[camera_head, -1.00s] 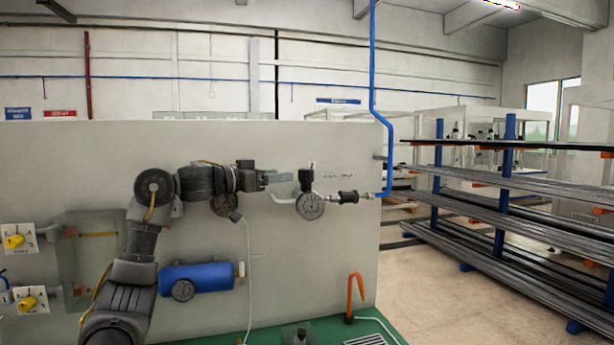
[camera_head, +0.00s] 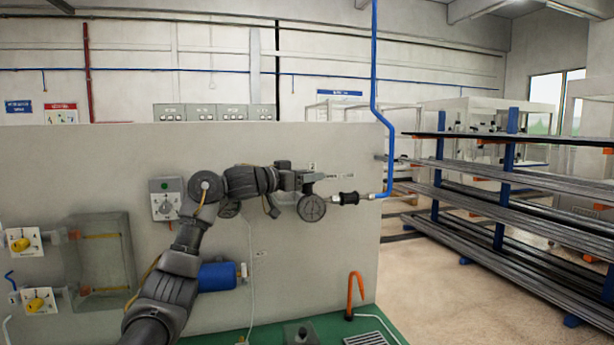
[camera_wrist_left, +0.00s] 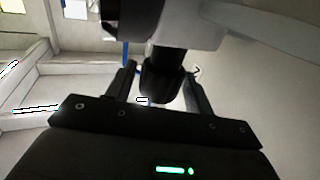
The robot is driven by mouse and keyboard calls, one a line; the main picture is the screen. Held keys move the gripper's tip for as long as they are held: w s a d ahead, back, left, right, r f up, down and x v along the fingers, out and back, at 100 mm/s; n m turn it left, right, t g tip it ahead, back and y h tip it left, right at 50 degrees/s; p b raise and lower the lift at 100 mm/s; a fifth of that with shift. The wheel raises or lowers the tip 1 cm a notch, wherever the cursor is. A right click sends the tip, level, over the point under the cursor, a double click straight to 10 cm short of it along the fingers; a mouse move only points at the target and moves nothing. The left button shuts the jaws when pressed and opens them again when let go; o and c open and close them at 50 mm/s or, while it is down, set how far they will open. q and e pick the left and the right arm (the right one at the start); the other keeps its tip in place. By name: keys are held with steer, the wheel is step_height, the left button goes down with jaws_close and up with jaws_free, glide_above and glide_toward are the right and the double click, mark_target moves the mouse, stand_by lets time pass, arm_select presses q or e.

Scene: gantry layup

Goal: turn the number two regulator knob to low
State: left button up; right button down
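The regulator on the grey panel shows in the head view as a round gauge (camera_head: 311,209) with fittings above it. My left gripper (camera_head: 312,177) is at the top of this regulator, and its fingers hide much of the knob there. In the left wrist view the dark knob (camera_wrist_left: 160,82) lies between the two fingertips of my left gripper (camera_wrist_left: 160,88). The fingers are apart on either side of the knob; contact on the right side is hard to tell. The knob's marks are too small to read. My right gripper is not in view.
A blue pipe (camera_head: 387,150) runs down to a black fitting (camera_head: 349,198) right of the gauge. Two yellow-handled valves (camera_head: 22,244) are at the left. A blue cylinder (camera_head: 217,276) is below my arm. An orange hook (camera_head: 355,292) stands at the panel's lower right.

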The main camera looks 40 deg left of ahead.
arm_select(q)
steer(key=c, duration=0.8)
steer(key=shift+o, duration=0.2)
steer(key=shift+n+y, duration=0.3)
steer(key=shift+y, duration=0.1)
